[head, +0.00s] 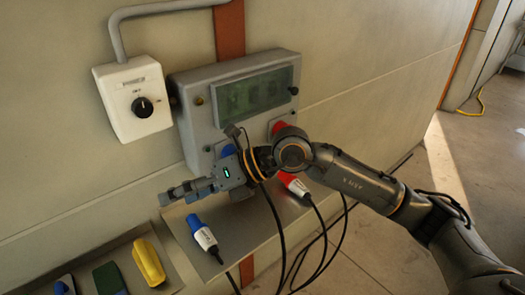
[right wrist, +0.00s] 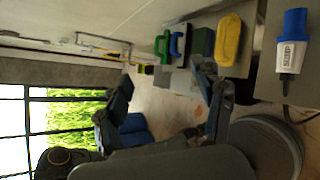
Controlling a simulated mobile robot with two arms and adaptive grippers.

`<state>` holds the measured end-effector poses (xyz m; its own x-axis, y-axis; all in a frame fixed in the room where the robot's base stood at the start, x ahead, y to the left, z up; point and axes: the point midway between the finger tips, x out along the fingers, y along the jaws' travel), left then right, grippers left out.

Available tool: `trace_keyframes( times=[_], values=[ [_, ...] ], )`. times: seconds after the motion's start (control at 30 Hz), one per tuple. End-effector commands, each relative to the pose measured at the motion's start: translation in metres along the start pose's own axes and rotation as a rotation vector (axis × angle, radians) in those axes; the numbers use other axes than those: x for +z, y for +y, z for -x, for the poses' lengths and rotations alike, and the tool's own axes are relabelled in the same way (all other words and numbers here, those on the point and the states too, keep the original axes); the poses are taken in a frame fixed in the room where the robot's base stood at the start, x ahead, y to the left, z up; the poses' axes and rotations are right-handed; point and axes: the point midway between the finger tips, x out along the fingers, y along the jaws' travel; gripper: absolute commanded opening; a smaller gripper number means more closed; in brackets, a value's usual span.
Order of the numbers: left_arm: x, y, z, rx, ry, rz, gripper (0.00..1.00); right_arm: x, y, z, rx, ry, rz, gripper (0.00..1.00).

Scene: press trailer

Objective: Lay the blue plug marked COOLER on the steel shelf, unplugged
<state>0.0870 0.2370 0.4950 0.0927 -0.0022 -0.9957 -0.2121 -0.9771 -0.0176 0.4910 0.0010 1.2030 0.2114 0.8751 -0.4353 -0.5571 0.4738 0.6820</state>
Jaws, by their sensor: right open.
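A blue and white plug (head: 202,232) lies on the steel shelf (head: 253,240), with its cable running off the front edge. It also shows in the right wrist view (right wrist: 291,42), where its small label looks more like SUMP than COOLER. My right gripper (head: 180,191) is open and empty, above the shelf's left end and beyond that plug. Its spread fingers also show in the right wrist view (right wrist: 163,80). A blue part (head: 228,151) on the grey box is mostly hidden behind my right wrist; I cannot tell whether a plug sits there. My left gripper is out of view.
A red and white plug (head: 294,184) lies at the shelf's right. The grey box (head: 195,93) has a red socket part (head: 279,127). A white switch box (head: 131,97) is at upper left. A yellow-handled tool (head: 149,262) lies left. Several black cables hang near my arm.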

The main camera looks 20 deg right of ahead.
Motion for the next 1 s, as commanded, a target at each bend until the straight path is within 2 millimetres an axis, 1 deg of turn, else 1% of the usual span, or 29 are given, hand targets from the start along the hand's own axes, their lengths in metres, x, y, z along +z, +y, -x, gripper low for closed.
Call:
trace_keyframes(
  times=[0.03, 0.07, 0.1, 0.17, 0.2, 0.3, 0.4, 0.47, 0.57, 0.67, 1.0],
  values=[
    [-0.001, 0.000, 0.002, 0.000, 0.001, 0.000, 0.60, 0.007, -0.025, 0.016, -0.154, 0.043, 0.062, 0.68],
    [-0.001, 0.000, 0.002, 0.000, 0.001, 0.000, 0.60, 0.009, -0.041, 0.026, -0.243, 0.068, 0.086, 0.68],
    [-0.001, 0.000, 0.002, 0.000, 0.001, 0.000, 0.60, 0.014, -0.061, 0.042, -0.359, 0.093, 0.112, 0.68],
    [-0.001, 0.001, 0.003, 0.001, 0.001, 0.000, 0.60, 0.022, -0.086, 0.068, -0.517, 0.120, 0.134, 0.68],
    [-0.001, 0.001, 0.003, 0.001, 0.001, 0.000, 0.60, 0.027, -0.098, 0.084, -0.604, 0.130, 0.142, 0.68],
    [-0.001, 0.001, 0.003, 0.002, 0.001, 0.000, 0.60, 0.037, -0.118, 0.117, -0.763, 0.140, 0.147, 0.68],
    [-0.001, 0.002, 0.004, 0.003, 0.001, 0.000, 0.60, 0.042, -0.128, 0.136, -0.847, 0.143, 0.142, 0.68],
    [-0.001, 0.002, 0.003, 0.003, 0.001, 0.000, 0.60, 0.043, -0.131, 0.141, -0.871, 0.143, 0.140, 0.68],
    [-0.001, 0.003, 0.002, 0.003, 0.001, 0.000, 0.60, 0.042, -0.135, 0.140, -0.879, 0.145, 0.139, 0.68],
    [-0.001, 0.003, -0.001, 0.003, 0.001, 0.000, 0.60, 0.041, -0.141, 0.134, -0.875, 0.145, 0.139, 0.68],
    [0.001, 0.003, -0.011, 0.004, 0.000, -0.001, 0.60, 0.038, -0.172, 0.108, -0.872, 0.146, 0.139, 0.68]
  ],
)
